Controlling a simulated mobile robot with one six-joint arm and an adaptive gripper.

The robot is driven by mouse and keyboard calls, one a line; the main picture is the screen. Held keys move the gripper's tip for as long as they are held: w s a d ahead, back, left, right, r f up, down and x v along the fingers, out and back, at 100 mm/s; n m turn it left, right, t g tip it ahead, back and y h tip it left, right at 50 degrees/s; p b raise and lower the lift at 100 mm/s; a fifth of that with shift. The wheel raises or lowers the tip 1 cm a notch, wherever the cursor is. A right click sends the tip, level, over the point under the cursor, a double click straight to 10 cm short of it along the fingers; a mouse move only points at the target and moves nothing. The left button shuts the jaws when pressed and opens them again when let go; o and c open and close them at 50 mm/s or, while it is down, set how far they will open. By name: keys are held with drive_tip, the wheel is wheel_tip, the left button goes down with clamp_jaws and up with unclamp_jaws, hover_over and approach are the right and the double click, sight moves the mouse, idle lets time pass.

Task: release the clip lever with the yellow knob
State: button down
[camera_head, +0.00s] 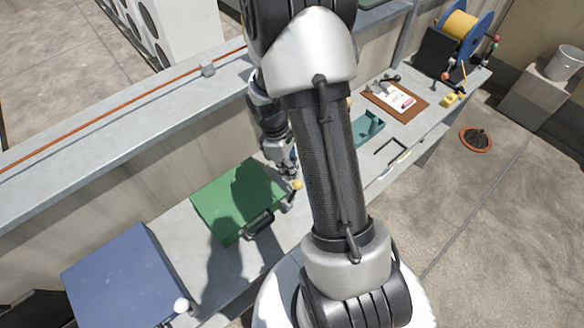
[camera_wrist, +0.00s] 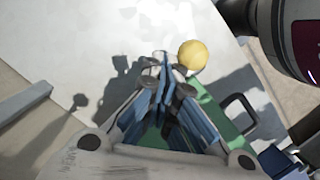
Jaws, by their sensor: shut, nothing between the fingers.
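The yellow knob (camera_head: 297,185) tops a short dark lever (camera_head: 289,199) at the right edge of a green case (camera_head: 232,199) in the head view. In the wrist view the yellow knob (camera_wrist: 192,55) shows just right of my fingertips, and the green case (camera_wrist: 205,110) is partly hidden behind the fingers. My gripper (camera_wrist: 165,70) is shut and empty, with its tips together. In the head view my gripper (camera_head: 285,163) is just above and left of the knob. I cannot tell whether it touches the knob. The lever's lower end is unclear.
A dark handle (camera_head: 258,222) is on the green case's front. A blue case (camera_head: 122,280) with a white-knobbed lever (camera_head: 181,305) stands at lower left. A teal tray (camera_head: 368,128), a clipboard (camera_head: 395,100) and a cable reel (camera_head: 467,28) are farther right along the bench.

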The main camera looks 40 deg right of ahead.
drive_tip(key=v, duration=1.2)
